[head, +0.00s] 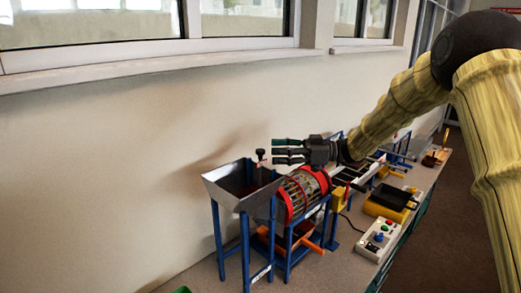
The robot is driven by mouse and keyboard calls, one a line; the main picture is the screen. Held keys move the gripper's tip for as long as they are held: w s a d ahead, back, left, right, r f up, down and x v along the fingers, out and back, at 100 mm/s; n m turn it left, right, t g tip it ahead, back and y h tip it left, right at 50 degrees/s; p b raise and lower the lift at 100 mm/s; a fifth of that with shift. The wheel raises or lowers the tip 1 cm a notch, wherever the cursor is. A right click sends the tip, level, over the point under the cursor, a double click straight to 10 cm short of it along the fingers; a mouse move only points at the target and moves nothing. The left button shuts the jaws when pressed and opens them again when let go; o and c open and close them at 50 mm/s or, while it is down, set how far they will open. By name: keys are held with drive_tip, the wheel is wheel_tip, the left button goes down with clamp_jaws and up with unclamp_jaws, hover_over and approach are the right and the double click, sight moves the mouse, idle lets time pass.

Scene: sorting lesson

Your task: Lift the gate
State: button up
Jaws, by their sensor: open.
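A grey metal hopper (222,188) stands on blue legs at the near end of the bench. A dark knob on a short upright stem (260,154) sticks up at the hopper's right side; it looks like the gate's handle, but the gate plate itself cannot be made out. My gripper (277,151) is open, with its fingers pointing left. Its fingertips are just right of the knob in the picture, at about its height. I cannot tell how far apart they are in depth, and nothing shows between the fingers.
A red-rimmed mesh drum (303,194) lies below my gripper, right of the hopper. A control box with buttons (377,238) and a yellow-and-black device (391,200) sit on the bench (345,266). The wall (110,170) is behind on the left. Rails extend farther right.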

sight(260, 150)
drive_tip(key=a, duration=0.2)
drive_tip(key=a+p, duration=0.1)
drive_tip(key=a, duration=0.1)
drive_tip(key=shift+s+a+r, duration=0.1)
drive_tip(key=shift+a+r, duration=0.1)
drive_tip(key=shift+a, duration=0.2)
drive_tip(key=shift+a+f+p, duration=0.1)
drive_tip(key=shift+a+p, duration=0.2)
drive_tip(key=shift+a, duration=0.3)
clamp_jaws()
